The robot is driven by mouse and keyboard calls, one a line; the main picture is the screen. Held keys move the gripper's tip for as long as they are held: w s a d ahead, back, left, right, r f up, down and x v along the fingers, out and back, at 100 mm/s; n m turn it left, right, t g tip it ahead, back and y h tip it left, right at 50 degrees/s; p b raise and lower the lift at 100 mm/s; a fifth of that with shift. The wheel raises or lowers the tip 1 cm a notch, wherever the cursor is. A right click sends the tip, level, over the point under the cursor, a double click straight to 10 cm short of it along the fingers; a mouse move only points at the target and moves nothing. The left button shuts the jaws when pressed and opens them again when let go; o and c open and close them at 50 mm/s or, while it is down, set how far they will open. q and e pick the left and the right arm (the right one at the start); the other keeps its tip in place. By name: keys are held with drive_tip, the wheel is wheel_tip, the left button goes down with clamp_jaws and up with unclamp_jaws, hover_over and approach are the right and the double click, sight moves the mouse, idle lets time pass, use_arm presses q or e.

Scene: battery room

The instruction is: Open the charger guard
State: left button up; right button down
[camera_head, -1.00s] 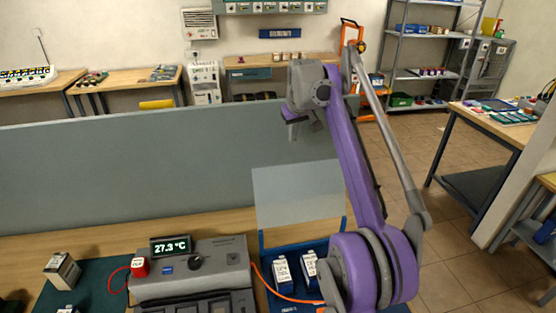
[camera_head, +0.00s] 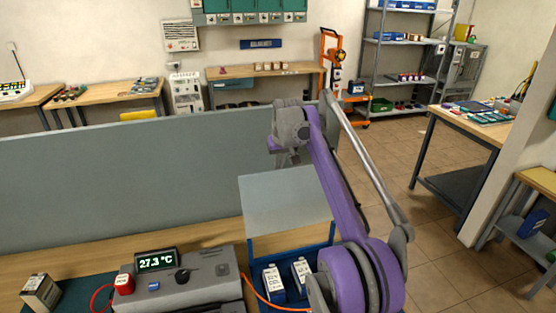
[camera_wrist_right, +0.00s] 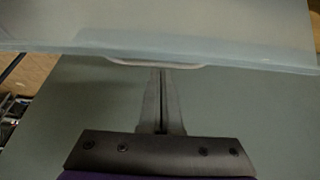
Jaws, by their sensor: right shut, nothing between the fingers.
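The charger guard (camera_head: 280,205) is a clear, pale panel standing raised and leaning behind a blue tray-like charger (camera_head: 325,252). Two white-labelled blue batteries (camera_head: 273,282) stand in the charger. My right gripper (camera_head: 288,160) hangs by the guard's top edge, its fingers shut and empty. In the right wrist view the shut fingertips (camera_wrist_right: 162,75) lie close to the guard's edge (camera_wrist_right: 240,62), at a pale curved lip (camera_wrist_right: 155,65). I cannot tell whether they touch it. My left gripper is out of view.
A grey device (camera_head: 190,280) reading 27.3 °C stands left of the charger, with an orange cable (camera_head: 262,293) between them. A grey partition (camera_head: 120,180) runs behind the bench. My right arm covers the charger's right side.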

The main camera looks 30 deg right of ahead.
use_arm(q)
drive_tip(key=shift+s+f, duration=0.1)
use_arm(e)
drive_tip(key=shift+s+a+r, duration=0.15)
drive_tip(key=shift+s, duration=0.25)
drive_tip(key=shift+s+a+r, duration=0.1)
drive_tip(key=shift+s, duration=0.25)
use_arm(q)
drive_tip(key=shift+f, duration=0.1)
use_arm(e)
drive_tip(key=shift+s, duration=0.1)
drive_tip(key=shift+s+a+r+t+b, duration=0.15)
drive_tip(key=shift+s+r+t+b, duration=0.2)
drive_tip(key=shift+s, duration=0.2)
drive_tip(key=shift+s+a+r+t+h+b, duration=0.15)
drive_tip(key=shift+s+r+t, duration=0.25)
drive_tip(key=shift+s, duration=0.25)
drive_tip(key=shift+s+a+r+t+h+b, duration=0.15)
drive_tip(key=shift+s+r+t, duration=0.15)
drive_tip(key=shift+s+t, duration=0.25)
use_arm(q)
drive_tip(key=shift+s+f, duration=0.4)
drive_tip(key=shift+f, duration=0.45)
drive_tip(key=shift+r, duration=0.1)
use_arm(e)
drive_tip(key=shift+r, duration=0.1)
